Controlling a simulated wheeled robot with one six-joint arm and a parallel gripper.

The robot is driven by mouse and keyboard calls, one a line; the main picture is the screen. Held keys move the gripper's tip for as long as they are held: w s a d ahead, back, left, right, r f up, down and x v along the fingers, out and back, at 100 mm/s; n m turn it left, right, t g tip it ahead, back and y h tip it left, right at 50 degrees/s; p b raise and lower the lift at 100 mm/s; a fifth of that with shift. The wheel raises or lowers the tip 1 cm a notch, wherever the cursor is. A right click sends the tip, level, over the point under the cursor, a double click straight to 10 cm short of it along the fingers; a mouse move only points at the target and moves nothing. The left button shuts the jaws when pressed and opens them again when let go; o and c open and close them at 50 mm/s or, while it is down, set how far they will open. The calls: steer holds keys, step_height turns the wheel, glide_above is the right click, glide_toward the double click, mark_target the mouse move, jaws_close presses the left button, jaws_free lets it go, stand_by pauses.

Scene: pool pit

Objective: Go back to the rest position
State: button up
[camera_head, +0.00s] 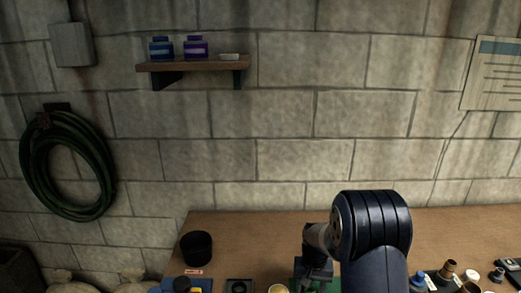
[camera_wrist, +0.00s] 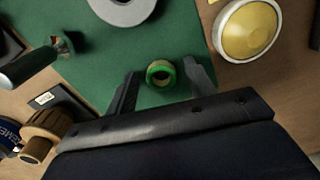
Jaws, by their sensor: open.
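My gripper (camera_wrist: 160,68) is open in the wrist view, its two dark fingers apart above a green mat (camera_wrist: 95,70). A small green ring with a dark centre (camera_wrist: 160,64) shows between the fingers. Clear gaps show on both sides of it. I cannot tell how high the fingers are above it. In the head view my gripper (camera_head: 314,270) is partly hidden by my arm, low over the bench.
The wooden bench (camera_head: 255,228) runs along a block wall. Near the gripper are a grey disc (camera_wrist: 122,8), a yellow-topped round tin (camera_wrist: 246,30) and a dark-handled tool (camera_wrist: 28,66). A black cup (camera_head: 197,248) stands at left; several small bottles and caps crowd the right.

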steer(key=shift+r, duration=1.8)
